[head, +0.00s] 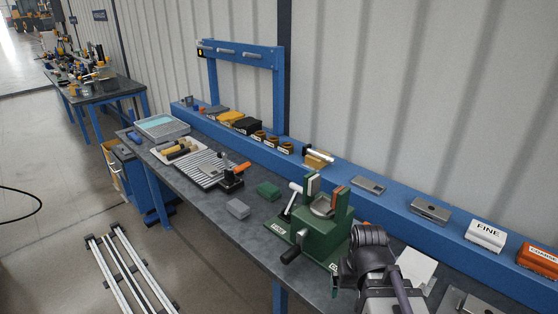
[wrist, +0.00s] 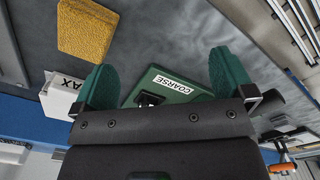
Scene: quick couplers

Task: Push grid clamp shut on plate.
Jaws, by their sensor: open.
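The grid plate (head: 203,168), grey and ribbed, lies on the workbench left of centre in the head view. The grid clamp (head: 233,179), dark with an orange handle (head: 242,168), stands at its right end. The handle is tilted up, and the clamp's contact with the plate is too small to tell. An orange-handled device (wrist: 284,167), apparently this clamp, shows at the lower right edge in the wrist view. My gripper (wrist: 162,76) has two green fingers spread apart. A green plate marked COARSE (wrist: 190,88) shows between them; whether it touches them I cannot tell. My gripper is well right of the clamp.
A green fixture (head: 322,235) with a black-handled crank stands between my arm and the clamp. A grey block (head: 238,208) and a green block (head: 268,190) lie nearer the clamp. A blue rail (head: 390,205) with several items runs behind. A yellow block (wrist: 87,28) shows in the wrist view.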

